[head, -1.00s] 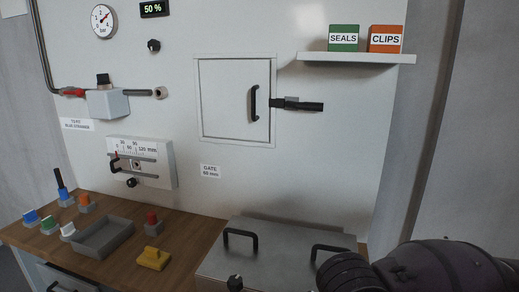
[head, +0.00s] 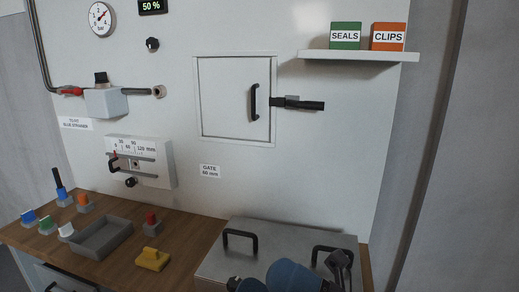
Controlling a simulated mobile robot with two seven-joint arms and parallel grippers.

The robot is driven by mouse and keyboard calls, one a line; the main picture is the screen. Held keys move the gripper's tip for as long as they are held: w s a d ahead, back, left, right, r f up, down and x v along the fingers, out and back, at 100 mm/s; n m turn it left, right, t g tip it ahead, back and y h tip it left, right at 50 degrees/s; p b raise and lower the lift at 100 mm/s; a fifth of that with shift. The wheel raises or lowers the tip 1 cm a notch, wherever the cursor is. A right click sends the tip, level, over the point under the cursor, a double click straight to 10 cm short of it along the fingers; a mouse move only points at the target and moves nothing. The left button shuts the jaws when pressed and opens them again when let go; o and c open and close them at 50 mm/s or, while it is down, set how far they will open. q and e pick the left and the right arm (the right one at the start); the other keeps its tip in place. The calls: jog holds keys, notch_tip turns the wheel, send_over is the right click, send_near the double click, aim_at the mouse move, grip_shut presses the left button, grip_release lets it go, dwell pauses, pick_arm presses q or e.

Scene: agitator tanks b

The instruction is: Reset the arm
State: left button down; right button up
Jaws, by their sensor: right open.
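My right gripper (head: 341,263) shows at the bottom edge, right of centre, in the head view. It is open, with nothing seen between its fingers. It appears in front of the right handle (head: 333,254) of the metal lid (head: 278,243); I cannot tell whether they touch. A blue and black part of my right arm lies just left of it, partly cut off by the frame. My left gripper is not in view.
The wooden bench (head: 190,227) holds a grey tray (head: 101,238), a yellow block (head: 153,259) and several small coloured pieces at left. A closed wall hatch (head: 228,99) has a black latch (head: 297,104). A shelf (head: 358,56) carries SEALS and CLIPS boxes. Free air lies right.

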jog(key=w+d+f+m+t+h, duration=0.35)
jog(key=d+m+t+h, duration=0.35)
jog(key=m, duration=0.4)
jog(key=w+d+f+m+t+h, duration=0.3)
jog(key=w+d+m+t+h, duration=0.15)
jog(key=m+t+h, duration=0.4)
jog(key=d+f+m+g+h, duration=0.6)
jog(key=d+f+m+h, duration=0.2)
jog(key=f+m, duration=0.25)
jog(key=s+d+f+m+g, duration=0.35)
jog(key=s+f+g, duration=0.35)
jog(key=s+f, duration=0.25)
jog(key=s+d+f+m+g, duration=0.35)
jog(key=s+f+g, duration=0.4)
jog(key=s, duration=0.35)
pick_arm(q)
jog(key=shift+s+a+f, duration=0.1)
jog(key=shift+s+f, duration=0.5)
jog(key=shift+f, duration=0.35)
pick_arm(e)
jog(key=w+f+n+t, duration=0.1)
jog(key=w+f+t, duration=0.6)
jog(key=f+t, duration=0.2)
jog(key=shift+w+f+n, duration=0.3)
jog(key=shift+w+f, duration=0.1)
jog(key=shift+f, duration=0.15)
